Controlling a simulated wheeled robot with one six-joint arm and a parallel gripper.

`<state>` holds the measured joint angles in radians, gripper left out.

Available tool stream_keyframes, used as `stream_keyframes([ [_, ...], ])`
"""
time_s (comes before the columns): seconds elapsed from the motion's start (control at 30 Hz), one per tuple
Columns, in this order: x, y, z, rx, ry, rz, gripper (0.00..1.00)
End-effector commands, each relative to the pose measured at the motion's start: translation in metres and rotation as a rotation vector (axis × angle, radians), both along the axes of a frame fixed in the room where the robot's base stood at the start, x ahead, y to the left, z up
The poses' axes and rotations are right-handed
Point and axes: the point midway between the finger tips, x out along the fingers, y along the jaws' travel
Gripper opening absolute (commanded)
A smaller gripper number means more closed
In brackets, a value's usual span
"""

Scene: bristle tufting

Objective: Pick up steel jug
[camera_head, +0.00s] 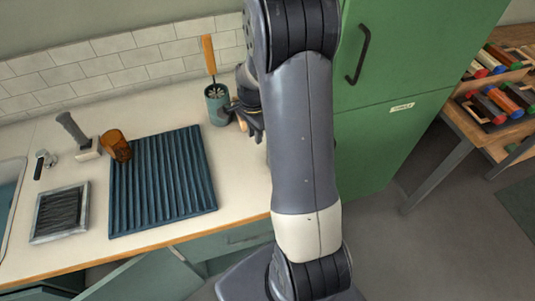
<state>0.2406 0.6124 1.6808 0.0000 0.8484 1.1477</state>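I cannot make out a steel jug in this view; my arm covers part of the counter's right end. My gripper (247,122) is low over the counter, just right of a teal cup (215,108). One dark finger appears close to or overlapping the cup's right side; I cannot tell if they touch. The fingers are small and partly hidden by my arm, so their opening is unclear. The cup stands upright and holds a wooden-handled brush (209,54).
A dark blue ribbed mat (160,185) lies on the counter (240,170). An amber cup (117,146) tilts at its upper left corner. A grey-handled tool (75,133) and a framed dark pad (60,211) are left. A green cabinet (395,75) stands right, beside a rack (510,105).

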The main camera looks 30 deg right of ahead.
Motion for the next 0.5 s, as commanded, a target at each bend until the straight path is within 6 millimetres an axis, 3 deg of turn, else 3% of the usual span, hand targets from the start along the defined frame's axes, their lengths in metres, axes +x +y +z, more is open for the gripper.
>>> stream_keyframes([
  [0.5,0.0,0.0,0.0,0.0,0.0,0.0,0.64],
])
